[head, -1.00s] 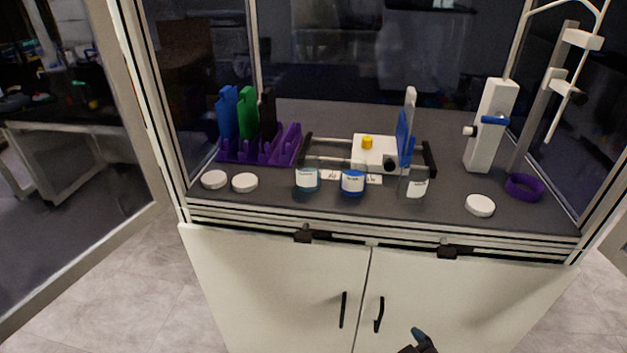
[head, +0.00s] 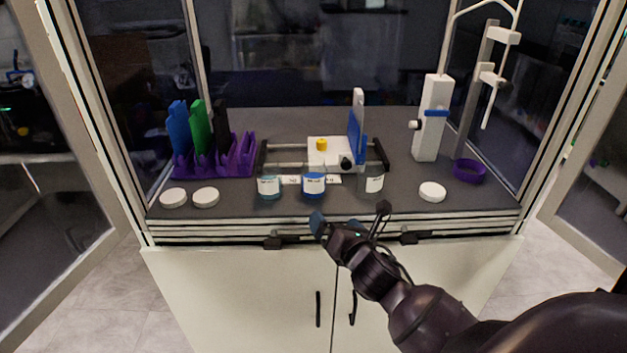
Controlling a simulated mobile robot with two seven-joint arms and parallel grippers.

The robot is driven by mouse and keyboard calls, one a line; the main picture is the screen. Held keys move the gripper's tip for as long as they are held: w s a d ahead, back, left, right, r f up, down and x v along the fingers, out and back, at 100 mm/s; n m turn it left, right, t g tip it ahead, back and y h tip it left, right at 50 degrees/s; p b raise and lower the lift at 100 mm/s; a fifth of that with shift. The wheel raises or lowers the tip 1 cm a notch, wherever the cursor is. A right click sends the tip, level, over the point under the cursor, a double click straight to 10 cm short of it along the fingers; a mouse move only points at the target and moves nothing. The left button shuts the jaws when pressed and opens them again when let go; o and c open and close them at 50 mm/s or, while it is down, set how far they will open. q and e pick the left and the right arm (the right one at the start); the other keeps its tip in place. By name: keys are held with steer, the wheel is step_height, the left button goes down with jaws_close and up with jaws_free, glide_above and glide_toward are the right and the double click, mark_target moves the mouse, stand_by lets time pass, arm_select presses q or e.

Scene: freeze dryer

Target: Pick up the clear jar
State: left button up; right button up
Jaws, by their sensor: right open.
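The clear jar (head: 371,183) stands upright on the dark bench, the rightmost of three jars, with a white label. A jar with pale teal contents (head: 268,187) and a jar with blue contents (head: 313,184) stand to its left. My right gripper (head: 350,218) is open and empty at the front edge of the bench. It is just in front of and below the clear jar, apart from it, with one fingertip to the left and one to the right. My left gripper is not in view.
White lids (head: 432,192) lie on the bench, one at right and two at left. Behind the jars is a device with a white block (head: 325,152). A purple rack (head: 228,160) is at left, a purple ring (head: 469,171) at right. Glass walls flank the bench.

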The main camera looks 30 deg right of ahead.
mark_target(319, 178)
step_height(319, 178, up, 6)
steer(key=w+d+n+t+h, duration=0.1)
steer(key=w+n, duration=0.2)
steer(key=n, duration=0.2)
steer(key=x, duration=1)
steer(key=shift+w+a+f+p, duration=0.1)
steer(key=shift+w+a+p, duration=0.05)
steer(key=shift+p, duration=0.15)
steer(key=c, duration=1)
steer(key=shift+c, duration=0.8)
